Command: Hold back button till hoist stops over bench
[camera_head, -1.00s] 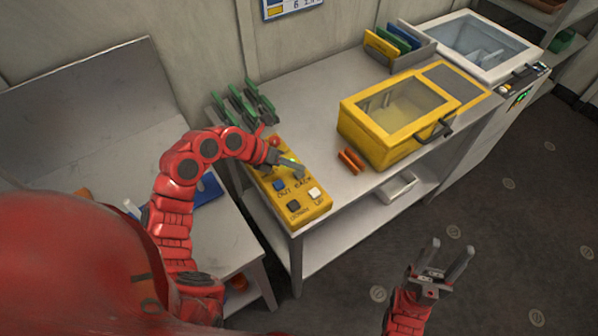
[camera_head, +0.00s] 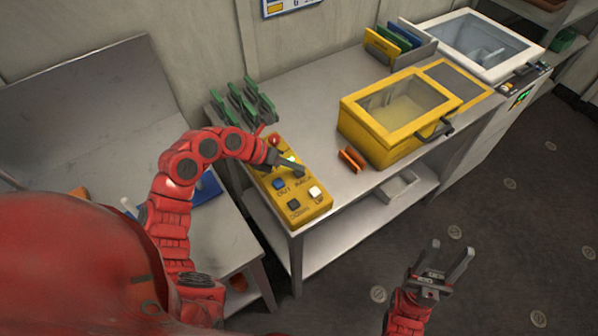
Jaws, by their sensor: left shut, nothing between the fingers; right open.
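A yellow control box (camera_head: 318,207) lies on the metal bench (camera_head: 300,120). Its blue button (camera_head: 279,183) is marked OUT, and the label BACK shows beside it. A black button (camera_head: 293,204) is marked DOWN, a white button (camera_head: 315,192) UP, and a red button (camera_head: 274,140) sits at the far end. My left gripper (camera_head: 297,168) is shut and empty, its tips low over the box beside a bright green spot (camera_head: 289,158) above the BACK label. The gripper partly hides that button; I cannot tell whether it is pressed. My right gripper (camera_head: 447,262) is open and empty over the floor. No hoist shows.
Green holders (camera_head: 243,100) stand behind the control box. An orange part (camera_head: 352,159) and a yellow glass-lidded case (camera_head: 395,125) lie to its right. A folder rack (camera_head: 400,45) and a white lidded machine (camera_head: 475,45) are further back. Floor at the right is clear.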

